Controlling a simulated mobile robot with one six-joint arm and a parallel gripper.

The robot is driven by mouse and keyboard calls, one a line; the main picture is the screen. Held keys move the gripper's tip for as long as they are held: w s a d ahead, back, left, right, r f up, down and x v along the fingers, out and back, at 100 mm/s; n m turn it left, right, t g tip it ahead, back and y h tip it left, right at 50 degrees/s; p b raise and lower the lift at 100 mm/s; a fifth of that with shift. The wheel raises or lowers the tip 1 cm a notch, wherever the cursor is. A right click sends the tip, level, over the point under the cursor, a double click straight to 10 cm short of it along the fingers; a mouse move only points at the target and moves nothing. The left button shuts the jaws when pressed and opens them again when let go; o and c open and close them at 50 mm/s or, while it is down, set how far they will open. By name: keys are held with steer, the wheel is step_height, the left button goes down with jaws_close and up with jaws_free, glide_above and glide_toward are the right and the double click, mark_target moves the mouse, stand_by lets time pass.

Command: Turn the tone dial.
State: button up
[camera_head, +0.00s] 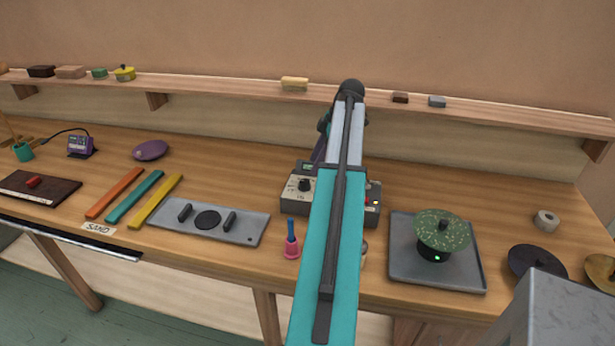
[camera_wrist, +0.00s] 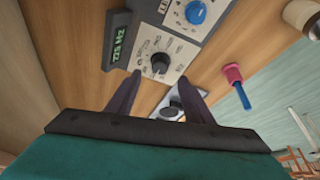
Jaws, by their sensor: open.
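The tone dial is a black knob (camera_head: 305,184) on the pale front panel of a grey box (camera_head: 289,196), left of my arm in the head view. In the wrist view the black knob (camera_wrist: 160,63) lies just past and between the tips of my two dark fingers. My gripper (camera_wrist: 159,77) is open, one finger to each side, and I see nothing held. A gap shows between the knob and each finger; depth is hard to tell. A green display (camera_wrist: 118,42) beside the knob reads about 225 Hz. My arm hides the middle of the box in the head view.
A blue knob (camera_wrist: 195,11) sits on the same box. A pink bell with a blue handle (camera_head: 291,243) stands in front. A grey plate with two handles (camera_head: 208,222) lies left, and a tray with a green cymbal (camera_head: 441,230) lies right. A shelf (camera_head: 220,84) runs behind.

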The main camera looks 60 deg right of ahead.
mark_target(306, 181)
steer(key=shift+p+x, duration=1.1)
steer(key=shift+x, duration=2.9)
steer(key=shift+d, duration=0.1)
steer(key=c, duration=1)
